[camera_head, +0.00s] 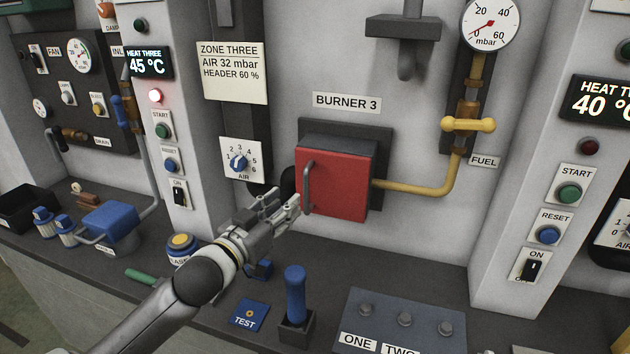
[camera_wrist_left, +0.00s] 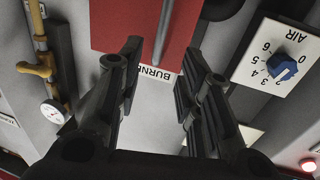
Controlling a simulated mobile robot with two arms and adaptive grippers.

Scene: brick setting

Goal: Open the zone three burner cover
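The red burner cover (camera_head: 342,184) is closed on the wall box below the "BURNER 3" label (camera_head: 347,102). Its grey vertical handle (camera_head: 308,188) runs along the cover's left edge. My left gripper (camera_head: 292,204) is just left of the handle's lower part, with its fingers pointing at it. In the left wrist view, which looks upside down, the two fingers of my left gripper (camera_wrist_left: 161,52) are apart. The handle (camera_wrist_left: 163,28) shows between them in that view, in front of the red cover (camera_wrist_left: 118,25). I cannot tell whether they touch it. My right gripper is not in view.
A yellow fuel pipe (camera_head: 425,188) with a valve handle (camera_head: 468,125) runs right of the cover. The AIR dial (camera_head: 238,162) is at its left. A blue lever (camera_head: 295,294) stands on the ledge below. A grey bracket (camera_head: 403,28) juts out above. The wall below the cover is clear.

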